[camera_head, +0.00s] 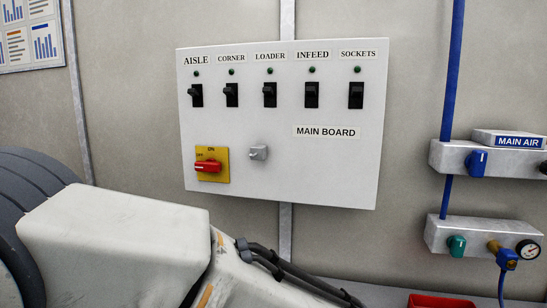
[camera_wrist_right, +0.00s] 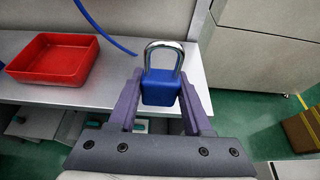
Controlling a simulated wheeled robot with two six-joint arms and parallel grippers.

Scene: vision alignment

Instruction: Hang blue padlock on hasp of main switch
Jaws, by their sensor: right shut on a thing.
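The blue padlock (camera_wrist_right: 160,90) is held upright between the two purple fingers of my right gripper (camera_wrist_right: 160,100) in the right wrist view, its silver shackle (camera_wrist_right: 163,47) pointing up and away from the gripper. The main switch (camera_head: 208,166) is a red handle on a yellow plate at the lower left of the white board in the head view; the handle lies level, by the OFF mark. A small grey metal piece (camera_head: 258,153), perhaps the hasp, sits right of it. My right gripper and the padlock are outside the head view. My left gripper is in neither view.
The white main board (camera_head: 230,120) carries several black toggle switches with green lamps. Air fittings (camera_head: 475,160) and blue pipes (camera_head: 452,70) are at the right. A red tray (camera_wrist_right: 55,62) stands on a light bench (camera_wrist_right: 110,75). A cardboard box (camera_wrist_right: 303,130) is at the right.

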